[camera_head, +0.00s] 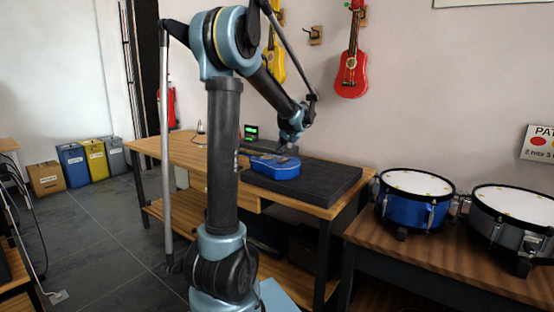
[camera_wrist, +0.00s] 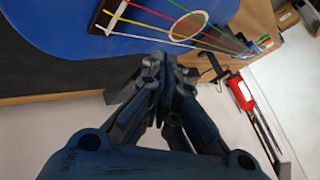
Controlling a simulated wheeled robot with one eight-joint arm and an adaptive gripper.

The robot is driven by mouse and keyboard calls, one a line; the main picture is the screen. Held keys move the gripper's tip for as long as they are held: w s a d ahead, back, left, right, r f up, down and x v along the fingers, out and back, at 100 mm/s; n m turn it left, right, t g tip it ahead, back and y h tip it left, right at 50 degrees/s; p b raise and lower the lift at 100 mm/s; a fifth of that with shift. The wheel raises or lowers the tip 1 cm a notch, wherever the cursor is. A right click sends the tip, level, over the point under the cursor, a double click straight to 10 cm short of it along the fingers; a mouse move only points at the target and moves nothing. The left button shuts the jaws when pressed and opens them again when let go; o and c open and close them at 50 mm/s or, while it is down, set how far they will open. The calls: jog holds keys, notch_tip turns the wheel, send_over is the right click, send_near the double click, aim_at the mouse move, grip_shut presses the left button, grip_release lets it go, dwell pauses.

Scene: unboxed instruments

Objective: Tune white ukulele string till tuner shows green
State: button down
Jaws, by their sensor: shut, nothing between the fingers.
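A blue ukulele (camera_head: 275,167) lies on a black mat (camera_head: 320,182) on the wooden workbench. In the wrist view its blue body (camera_wrist: 60,22) shows a bridge (camera_wrist: 107,17), a sound hole (camera_wrist: 188,26) and coloured strings. The white string (camera_wrist: 150,38) runs nearest my fingers. My gripper (camera_head: 287,148) is over the ukulele; in the wrist view it (camera_wrist: 160,62) is shut and empty, with its tips beside the body's edge. Whether they touch it I cannot tell. A small dark device with a green-lit display, seemingly the tuner (camera_head: 251,132), stands at the back of the bench. Its reading is too small to make out.
A blue drum (camera_head: 416,203) and a grey drum (camera_head: 515,222) stand on a table at the right. A red ukulele (camera_head: 351,65) and a yellow one (camera_head: 276,58) hang on the wall. Labelled bins (camera_head: 73,165) stand at the left. The bench's left part is mostly clear.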

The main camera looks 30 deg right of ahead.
jog(key=shift+r, duration=2.5)
